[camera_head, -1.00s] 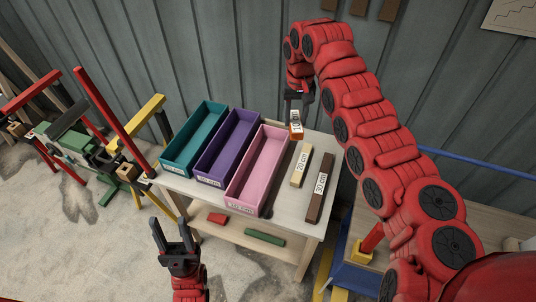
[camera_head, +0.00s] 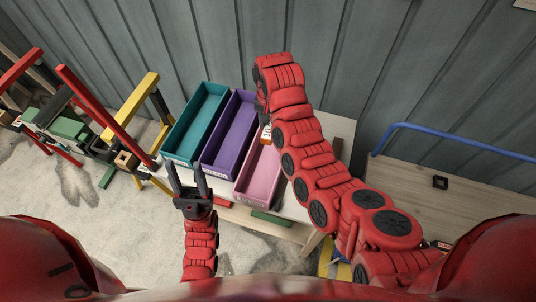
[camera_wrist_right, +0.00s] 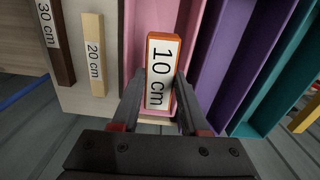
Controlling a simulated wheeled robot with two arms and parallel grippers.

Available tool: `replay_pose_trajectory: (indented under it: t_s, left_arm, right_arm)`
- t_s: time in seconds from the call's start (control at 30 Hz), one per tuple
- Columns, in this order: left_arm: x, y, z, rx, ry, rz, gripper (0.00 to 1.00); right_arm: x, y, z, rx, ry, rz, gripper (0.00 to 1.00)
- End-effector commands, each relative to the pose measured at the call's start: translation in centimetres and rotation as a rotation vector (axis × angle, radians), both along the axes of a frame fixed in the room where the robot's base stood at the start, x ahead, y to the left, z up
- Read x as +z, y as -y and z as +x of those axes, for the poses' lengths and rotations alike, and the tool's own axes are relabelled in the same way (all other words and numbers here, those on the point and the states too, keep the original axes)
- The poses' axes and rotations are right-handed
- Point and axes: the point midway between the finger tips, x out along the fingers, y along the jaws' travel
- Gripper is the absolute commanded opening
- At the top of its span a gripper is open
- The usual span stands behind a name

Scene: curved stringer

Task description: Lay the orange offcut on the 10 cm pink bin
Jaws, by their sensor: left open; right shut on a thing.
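The orange offcut (camera_wrist_right: 161,72), with a white "10 cm" label, is held between the fingers of my right gripper (camera_wrist_right: 160,110). In the head view a small part of the orange offcut (camera_head: 266,133) shows beside the arm, over the far part of the pink bin (camera_head: 259,178). The pink bin (camera_wrist_right: 135,45) lies beneath the offcut in the right wrist view; whether they touch I cannot tell. My left gripper (camera_head: 188,180) is open and empty, in front of the bins.
A purple bin (camera_head: 228,138) and a teal bin (camera_head: 198,118) stand left of the pink one. A 20 cm offcut (camera_wrist_right: 94,55) and a dark 30 cm offcut (camera_wrist_right: 56,45) lie on the table.

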Motion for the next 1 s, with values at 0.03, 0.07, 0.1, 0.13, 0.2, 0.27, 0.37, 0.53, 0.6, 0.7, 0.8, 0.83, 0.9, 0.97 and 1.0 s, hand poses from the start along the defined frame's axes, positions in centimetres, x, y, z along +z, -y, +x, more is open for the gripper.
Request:
replay_pose_trajectory:
  t_s: [0.03, 0.07, 0.1, 0.13, 0.2, 0.27, 0.37, 0.53, 0.6, 0.7, 0.8, 0.83, 0.9, 0.97, 1.0]
  left_arm:
    - [0.3, 0.0, 0.0, 0.0, 0.0, 0.0, 0.5]
    - [0.4, 0.0, 0.0, 0.0, 0.0, 0.0, 0.5]
    - [0.5, 0.0, 0.0, 0.0, 0.0, 0.0, 0.5]
    - [0.5, 0.0, 0.0, 0.0, 0.0, 0.0, 0.5]
    - [0.6, 0.0, 0.0, 0.0, 0.0, 0.0, 0.5]
    - [0.6, 0.0, 0.0, 0.0, 0.0, 0.0, 0.5]
    - [0.9, 0.0, 0.0, 0.0, 0.0, 0.0, 0.5]
    - [2.1, 0.0, 0.0, 0.0, 0.0, 0.0, 0.5]
    - [2.2, 0.0, 0.0, 0.0, 0.0, 0.0, 0.5]
    - [2.3, 0.0, 0.0, 0.0, 0.0, 0.0, 0.5]
    - [2.4, 0.0, 0.0, 0.0, 0.0, 0.0, 0.5]
    - [2.5, 0.0, 0.0, 0.0, 0.0, 0.0, 0.5]
    - [2.7, 0.0, 0.0, 0.0, 0.0, 0.0, 0.5]
    - [2.9, 0.0, 0.0, 0.0, 0.0, 0.0, 0.5]
    - [2.9, 0.0, 0.0, 0.0, 0.0, 0.0, 0.5]
  right_arm:
    - [-0.8, -0.3, -0.9, -0.015, -0.003, 0.001, 0.0]
    - [-1.1, -0.4, -1.2, -0.022, -0.001, 0.001, 0.0]
    - [-1.7, -0.5, -1.7, -0.032, -0.002, 0.0, 0.0]
    - [-2.0, -0.5, -2.0, -0.038, -0.003, 0.0, 0.0]
    - [-2.4, -0.6, -2.5, -0.048, -0.001, -0.001, 0.0]
    - [-2.9, -0.6, -2.7, -0.054, 0.0, 0.0, 0.0]
    - [-4.5, -0.5, -3.0, -0.057, -0.007, -0.003, 0.0]
    - [-7.3, -0.5, -3.0, -0.058, -0.006, -0.004, 0.0]
    - [-8.2, -0.5, -2.9, -0.057, -0.005, -0.002, 0.0]
    - [-8.9, -0.5, -2.8, -0.056, -0.001, -0.002, 0.0]
    - [-9.2, -0.5, -2.8, -0.057, -0.001, -0.001, 0.0]
    - [-9.3, -0.5, -2.8, -0.057, -0.001, -0.001, 0.0]
    - [-9.8, -0.5, -2.8, -0.058, -0.001, -0.002, 0.0]
    - [-10.4, -0.5, -2.9, -0.057, -0.004, -0.002, 0.0]
    - [-10.7, -0.5, -2.9, -0.055, -0.004, -0.003, 0.0]
